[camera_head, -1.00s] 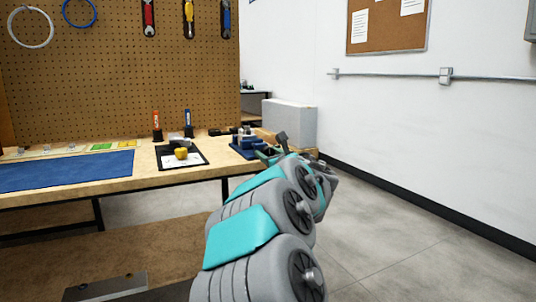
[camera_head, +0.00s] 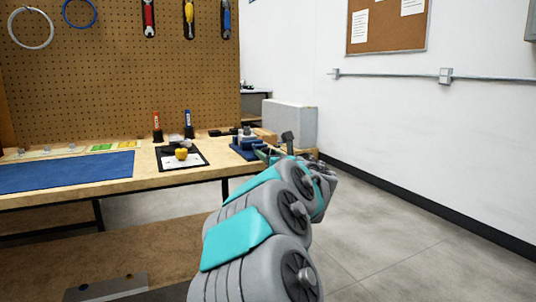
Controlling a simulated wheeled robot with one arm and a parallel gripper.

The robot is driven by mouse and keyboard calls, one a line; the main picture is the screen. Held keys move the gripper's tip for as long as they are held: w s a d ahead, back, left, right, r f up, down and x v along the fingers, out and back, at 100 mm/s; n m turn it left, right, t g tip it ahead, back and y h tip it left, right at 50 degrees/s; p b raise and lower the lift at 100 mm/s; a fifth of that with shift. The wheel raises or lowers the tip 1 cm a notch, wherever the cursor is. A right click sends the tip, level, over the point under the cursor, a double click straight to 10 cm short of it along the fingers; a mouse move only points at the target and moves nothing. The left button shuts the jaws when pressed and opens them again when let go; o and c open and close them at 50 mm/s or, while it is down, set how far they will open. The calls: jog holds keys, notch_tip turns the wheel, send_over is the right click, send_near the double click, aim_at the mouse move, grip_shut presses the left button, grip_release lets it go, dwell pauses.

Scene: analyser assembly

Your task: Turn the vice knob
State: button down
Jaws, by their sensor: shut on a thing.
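The blue vice (camera_head: 243,148) sits at the right end of the wooden workbench, near its front corner. My gripper (camera_head: 266,154) is at the right side of the vice, at the end of my grey and teal arm. It is small in the view and partly hidden by my own wrist. It is shut on the vice knob, which is too small and covered to make out clearly.
A black tray (camera_head: 170,164) with a yellow object (camera_head: 181,154) lies left of the vice. A blue mat (camera_head: 70,171) covers the bench's left part. Orange (camera_head: 157,126) and blue (camera_head: 188,124) handled tools stand behind. The floor right of the bench is clear.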

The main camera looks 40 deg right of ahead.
jog(key=m+p, duration=0.2)
jog(key=m, duration=0.2)
jog(key=shift+d+m, duration=0.1)
jog(key=shift+m, duration=0.2)
jog(key=shift+f+m+p, duration=0.1)
jog(key=shift+m+p, duration=1.15)
jog(key=shift+m, duration=0.65)
jog(key=shift+c, duration=1.5)
grip_release()
jog(key=shift+s, duration=0.1)
jog(key=v, duration=0.7)
jog(key=shift+s, duration=0.35)
